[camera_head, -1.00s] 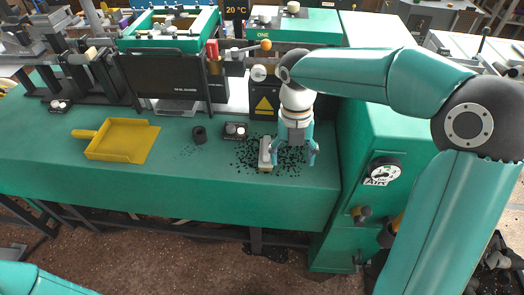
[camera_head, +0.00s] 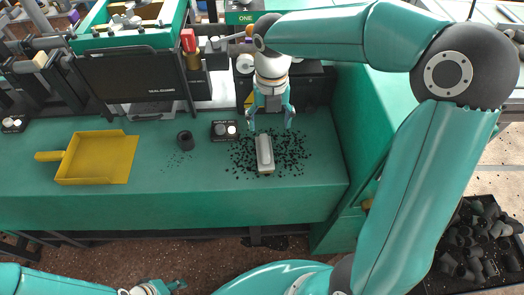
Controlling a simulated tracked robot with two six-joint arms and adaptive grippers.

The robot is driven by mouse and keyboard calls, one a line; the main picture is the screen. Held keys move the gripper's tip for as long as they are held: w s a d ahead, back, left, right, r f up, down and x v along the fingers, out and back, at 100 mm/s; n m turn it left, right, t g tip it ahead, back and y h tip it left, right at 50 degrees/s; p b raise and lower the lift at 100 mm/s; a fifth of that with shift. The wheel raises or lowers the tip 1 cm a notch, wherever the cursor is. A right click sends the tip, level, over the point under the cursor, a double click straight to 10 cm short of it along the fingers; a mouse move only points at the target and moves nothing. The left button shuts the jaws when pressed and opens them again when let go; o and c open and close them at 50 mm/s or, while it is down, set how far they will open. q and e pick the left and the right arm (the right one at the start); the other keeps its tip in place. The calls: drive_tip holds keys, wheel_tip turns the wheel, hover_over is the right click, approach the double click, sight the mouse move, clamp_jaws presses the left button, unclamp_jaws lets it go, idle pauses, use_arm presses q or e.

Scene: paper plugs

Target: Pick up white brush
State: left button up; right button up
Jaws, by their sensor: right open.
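The white brush (camera_head: 264,152) lies lengthwise on the green bench among black scraps. My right gripper (camera_head: 270,124) is open above the far end of the brush, with one finger to each side of it. It holds nothing. Whether the fingers touch the bench is hard to tell. My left gripper (camera_head: 165,287) shows only partly at the bottom edge, low and away from the bench; its jaws are too small to judge.
A yellow dustpan (camera_head: 98,158) lies on the left of the bench (camera_head: 210,190). A crate of black parts (camera_head: 480,245) sits lower right.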

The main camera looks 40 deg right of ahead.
sight(265, 145)
wheel_tip(265, 145, down, 7)
drive_tip(key=shift+w+a+r, duration=0.1)
drive_tip(key=shift+w, duration=0.05)
drive_tip(key=shift+w+a+f, duration=0.1)
drive_tip(key=shift+a+f, duration=0.1)
drive_tip(key=shift+f, duration=1.3)
drive_tip(key=shift+a+f, duration=0.15)
drive_tip(key=shift+f, duration=1.35)
drive_tip(key=c, duration=1.3)
drive_tip(key=shift+o, duration=0.2)
drive_tip(key=shift+r, duration=0.1)
wheel_tip(265, 145, up, 20)
drive_tip(key=p, duration=0.1)
